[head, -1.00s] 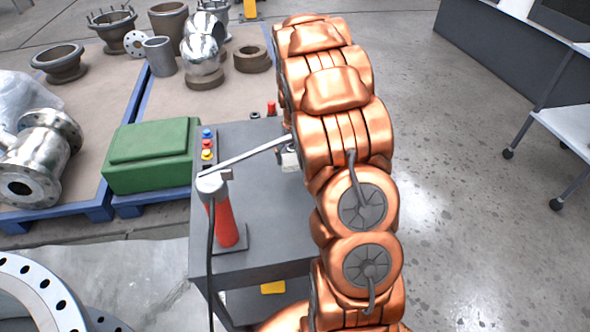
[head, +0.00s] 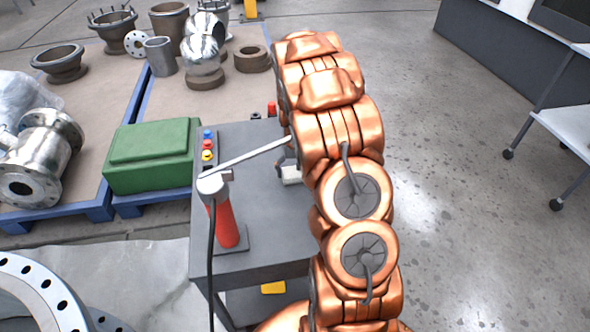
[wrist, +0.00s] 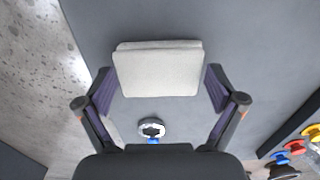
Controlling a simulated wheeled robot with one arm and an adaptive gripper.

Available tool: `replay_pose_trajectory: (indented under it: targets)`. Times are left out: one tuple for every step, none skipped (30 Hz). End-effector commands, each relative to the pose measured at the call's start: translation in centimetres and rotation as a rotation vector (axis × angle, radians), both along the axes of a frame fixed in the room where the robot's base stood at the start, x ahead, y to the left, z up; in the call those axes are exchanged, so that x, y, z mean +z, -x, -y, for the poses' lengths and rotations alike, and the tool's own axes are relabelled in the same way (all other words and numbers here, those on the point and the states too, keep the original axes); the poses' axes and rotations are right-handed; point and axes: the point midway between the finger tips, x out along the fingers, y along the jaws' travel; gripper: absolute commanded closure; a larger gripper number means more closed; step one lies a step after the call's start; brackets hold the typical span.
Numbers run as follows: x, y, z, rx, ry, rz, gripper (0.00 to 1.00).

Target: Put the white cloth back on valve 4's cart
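The white cloth (wrist: 157,68) is a folded pad over the cart's grey top in the wrist view. Its edge also shows in the head view (head: 292,175), beside my arm. My gripper (wrist: 160,88) is open, with one finger on each side of the cloth and a small gap at both sides. In the head view my arm hides the gripper and most of the cloth. The grey cart (head: 262,225) stands under my arm. Whether the cloth lies fully flat on the top is hard to tell.
A red post with a grey lever (head: 226,222) stands on the cart's left side. Coloured buttons (head: 207,145) sit at its left edge. A small ring-shaped part (wrist: 152,128) lies near the cloth. A green box (head: 150,155) is left of the cart. Open floor lies right.

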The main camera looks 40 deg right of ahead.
Motion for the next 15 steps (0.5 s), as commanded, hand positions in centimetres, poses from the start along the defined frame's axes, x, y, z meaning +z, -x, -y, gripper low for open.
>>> replay_pose_trajectory:
  targets:
    - [0.0, 0.0, 0.0, 0.0, 0.0, 0.0, 0.0]
    - [0.0, 0.0, 0.0, 0.0, 0.0, 0.0, 0.0]
    - [0.0, 0.0, 0.0, 0.0, 0.0, 0.0, 0.0]
    - [0.0, 0.0, 0.0, 0.0, 0.0, 0.0, 0.0]
    - [0.0, 0.0, 0.0, 0.0, 0.0, 0.0, 0.0]
    - [0.0, 0.0, 0.0, 0.0, 0.0, 0.0, 0.0]
    - [0.0, 0.0, 0.0, 0.0, 0.0, 0.0, 0.0]
    - [0.0, 0.0, 0.0, 0.0, 0.0, 0.0, 0.0]
    - [0.0, 0.0, 0.0, 0.0, 0.0, 0.0, 0.0]
    - [0.1, 0.0, 0.0, 0.0, 0.0, 0.0, 0.0]
    - [0.2, 0.0, 0.0, 0.0, 0.0, 0.0, 0.0]
    - [0.4, 0.0, 0.0, 0.0, 0.0, 0.001, 0.0]
    - [0.5, 0.0, 0.0, 0.0, 0.0, 0.001, 0.0]
    - [0.8, -0.1, 0.0, 0.0, 0.001, 0.002, 0.0]
    - [1.2, -0.1, 0.0, 0.0, 0.001, 0.003, 0.0]
